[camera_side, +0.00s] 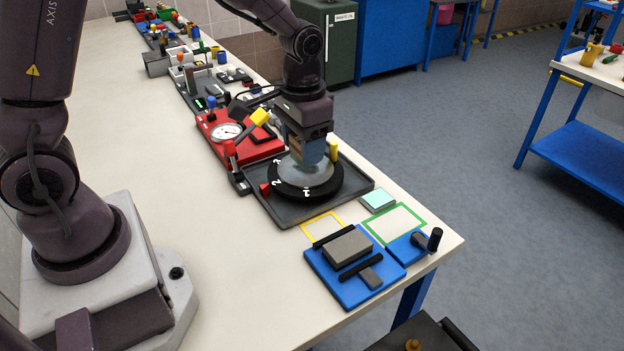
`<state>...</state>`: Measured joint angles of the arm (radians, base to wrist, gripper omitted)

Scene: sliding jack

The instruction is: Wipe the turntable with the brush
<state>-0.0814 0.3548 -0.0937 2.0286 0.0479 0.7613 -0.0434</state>
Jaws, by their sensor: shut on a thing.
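The turntable (318,190) is a round black disc with white numbers on its rim and a pale grey raised centre. It sits in a dark tray (352,184) near the table's right edge. My gripper (307,142) points down right over the disc's centre, shut on what I take to be the brush (307,156). The brush is small in view and largely hidden by the fingers. Its lower end is at or just above the pale centre; I cannot tell whether it touches. A yellow peg (333,150) stands at the disc's far right side.
A red unit with a dial gauge (226,132) and a yellow-ended lever (260,117) stands close behind the tray. A small red block (265,190) lies at the tray's left. The table's left is clear.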

